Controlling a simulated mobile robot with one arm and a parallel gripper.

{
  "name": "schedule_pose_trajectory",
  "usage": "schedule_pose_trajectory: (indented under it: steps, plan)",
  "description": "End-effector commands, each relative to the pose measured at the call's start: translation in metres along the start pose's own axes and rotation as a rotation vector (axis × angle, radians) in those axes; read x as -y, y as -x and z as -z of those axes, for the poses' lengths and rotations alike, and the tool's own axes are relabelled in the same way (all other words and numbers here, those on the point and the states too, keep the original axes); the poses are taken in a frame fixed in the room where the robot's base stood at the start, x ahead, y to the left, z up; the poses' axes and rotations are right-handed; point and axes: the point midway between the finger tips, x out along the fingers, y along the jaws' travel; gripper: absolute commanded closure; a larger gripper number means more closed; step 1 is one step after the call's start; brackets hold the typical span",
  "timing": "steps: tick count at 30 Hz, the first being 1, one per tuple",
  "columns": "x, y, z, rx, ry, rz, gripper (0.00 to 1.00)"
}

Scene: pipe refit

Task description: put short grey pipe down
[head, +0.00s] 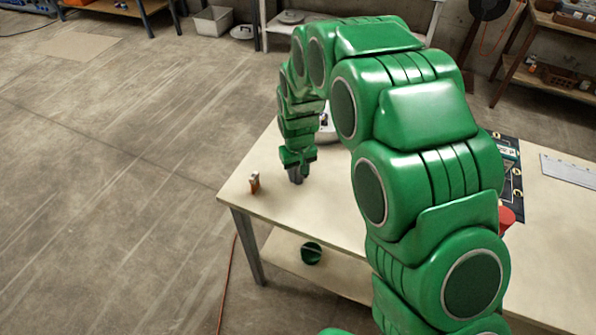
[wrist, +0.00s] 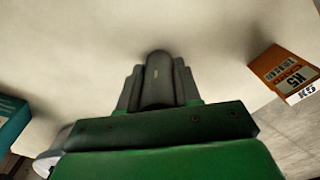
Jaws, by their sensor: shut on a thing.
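My gripper (head: 295,174) is at the left part of the tabletop, pointing down close to its surface. In the wrist view my gripper (wrist: 158,88) is shut on the short grey pipe (wrist: 158,72), a dark grey rounded piece between the two fingers. In the head view the pipe cannot be told apart from the fingers. Whether the pipe touches the table (head: 340,200) cannot be told.
A small orange and white box (head: 254,183) stands left of my gripper, near the table's edge; it also shows in the wrist view (wrist: 285,72). A teal item (wrist: 12,120) lies at the wrist view's left. A dark board (head: 512,180) and a red object (head: 506,217) are partly hidden by my arm.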

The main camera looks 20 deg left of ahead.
Motion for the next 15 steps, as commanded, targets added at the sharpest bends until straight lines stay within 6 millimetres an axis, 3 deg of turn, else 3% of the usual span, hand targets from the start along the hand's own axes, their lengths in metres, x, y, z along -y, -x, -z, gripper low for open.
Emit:
schedule_pose_trajectory:
  steps: [1, 2, 6, 15]
  plan:
    - [-0.0001, -0.0016, -0.0002, 0.001, 0.0, 0.0, 0.96]
    - [0.0, -0.0015, -0.0002, 0.001, 0.0, 0.0, 0.64]
    - [-0.0001, -0.0012, -0.0002, 0.001, 0.0, 0.0, 0.43]
    - [0.0, -0.0008, -0.0002, 0.001, 0.0, 0.0, 0.42]
